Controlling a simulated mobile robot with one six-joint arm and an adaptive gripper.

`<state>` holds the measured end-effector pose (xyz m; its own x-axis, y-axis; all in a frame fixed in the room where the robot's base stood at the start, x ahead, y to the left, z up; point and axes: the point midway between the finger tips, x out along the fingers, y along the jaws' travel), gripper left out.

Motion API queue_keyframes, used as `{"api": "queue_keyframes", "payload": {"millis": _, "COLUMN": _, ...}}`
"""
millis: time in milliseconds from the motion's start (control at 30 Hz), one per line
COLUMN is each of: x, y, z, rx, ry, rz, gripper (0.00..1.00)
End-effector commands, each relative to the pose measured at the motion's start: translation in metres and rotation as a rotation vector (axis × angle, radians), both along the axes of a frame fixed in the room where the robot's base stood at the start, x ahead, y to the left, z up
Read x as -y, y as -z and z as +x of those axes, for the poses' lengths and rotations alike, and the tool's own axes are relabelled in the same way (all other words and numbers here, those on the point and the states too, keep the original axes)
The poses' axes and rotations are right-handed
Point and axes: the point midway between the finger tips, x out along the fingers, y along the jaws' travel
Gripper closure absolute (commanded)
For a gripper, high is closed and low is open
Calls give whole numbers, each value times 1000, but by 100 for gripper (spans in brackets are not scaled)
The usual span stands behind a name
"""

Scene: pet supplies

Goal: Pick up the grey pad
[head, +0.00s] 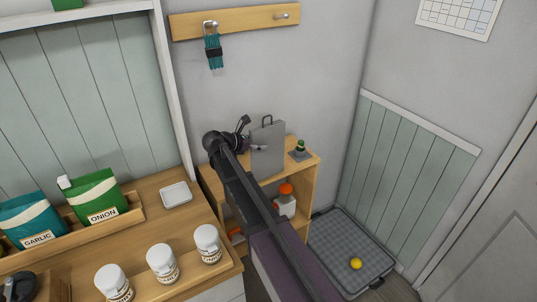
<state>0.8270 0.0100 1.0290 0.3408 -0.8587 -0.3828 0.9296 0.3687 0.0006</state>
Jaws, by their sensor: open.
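A small dark grey pad (303,156) lies flat on the right end of the wooden shelf unit's top. A small green and black object (300,145) stands on it. My gripper (253,136) is open, with dark fingers, above the left part of that shelf top. It is left of the pad and apart from it. An upright grey board with a handle (268,152) stands between them, close to the fingers. I cannot tell whether the fingers touch the board. My arm hides part of the shelf unit's front.
The wooden shelf unit (310,170) holds an orange-topped white bottle (285,203) below. A grey tray (335,228) with a yellow ball (356,263) lies on the floor. White jars (163,264), a pale square dish (176,194) and bags stand on the left counter (150,222).

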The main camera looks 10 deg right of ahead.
Motion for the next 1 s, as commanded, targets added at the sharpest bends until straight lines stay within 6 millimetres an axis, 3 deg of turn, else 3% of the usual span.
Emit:
{"api": "queue_keyframes", "payload": {"millis": 500, "x": 0, "y": 0, "z": 0, "rx": 0, "ry": 0, "rz": 0, "gripper": 13}}
{"api": "queue_keyframes", "payload": {"millis": 567, "x": 0, "y": 0, "z": 0, "rx": 0, "ry": 0, "rz": 0, "gripper": 28}}
{"api": "queue_keyframes", "payload": {"millis": 800, "x": 0, "y": 0, "z": 0, "rx": 0, "ry": 0, "rz": 0, "gripper": 99}}
{"api": "queue_keyframes", "payload": {"millis": 1000, "x": 0, "y": 0, "z": 0, "rx": -1, "ry": 0, "rz": 0, "gripper": 100}}
